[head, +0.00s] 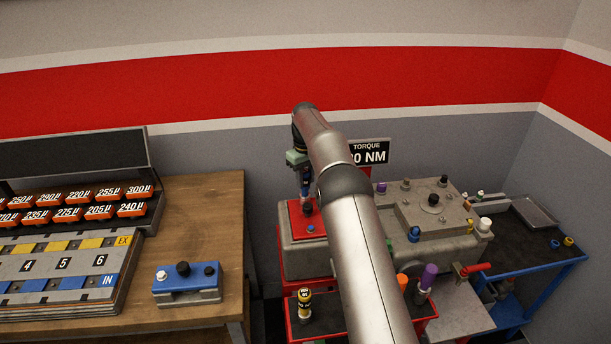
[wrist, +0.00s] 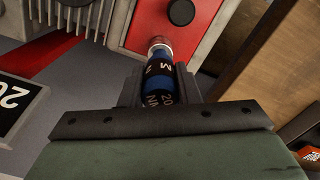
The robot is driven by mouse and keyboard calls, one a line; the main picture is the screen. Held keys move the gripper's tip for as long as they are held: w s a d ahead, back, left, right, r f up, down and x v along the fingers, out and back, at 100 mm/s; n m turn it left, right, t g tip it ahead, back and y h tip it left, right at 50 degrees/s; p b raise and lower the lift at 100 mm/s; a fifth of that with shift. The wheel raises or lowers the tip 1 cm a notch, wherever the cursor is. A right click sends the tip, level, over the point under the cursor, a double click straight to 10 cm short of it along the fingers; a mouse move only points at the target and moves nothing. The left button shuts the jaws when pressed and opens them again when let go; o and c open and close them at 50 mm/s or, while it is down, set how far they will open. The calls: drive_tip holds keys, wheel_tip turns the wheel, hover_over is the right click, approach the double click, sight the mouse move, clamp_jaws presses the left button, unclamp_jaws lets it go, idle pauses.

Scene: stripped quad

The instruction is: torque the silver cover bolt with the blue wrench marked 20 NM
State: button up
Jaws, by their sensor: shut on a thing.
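My gripper (head: 305,180) is shut on the blue wrench (wrist: 160,90), which shows white lettering with "20" and "NM" in the wrist view. The wrench's far end is a pale metal part (wrist: 160,47) at the red cover (wrist: 152,25). The silver bolt cannot be told apart from this metal end, so I cannot tell whether they touch. In the head view the wrench hangs upright over the red cover (head: 296,222), on a grey casing. A blue bolt (head: 310,229) stands on the cover's near part. A dark round head (wrist: 181,12) shows beside the wrench in the wrist view.
My arm crosses the middle and partly hides the torque sign (head: 374,154). A yellow-and-black tool (head: 304,300) and orange and purple ones (head: 428,275) stand in front. A grey engine block (head: 425,215) is at right, a wooden bench (head: 205,210) at left.

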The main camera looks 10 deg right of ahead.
drive_tip(key=shift+m, duration=0.5)
drive_tip(key=shift+a+m, duration=0.1)
drive_tip(key=shift+m, duration=1)
drive_tip(key=shift+m, duration=1.2)
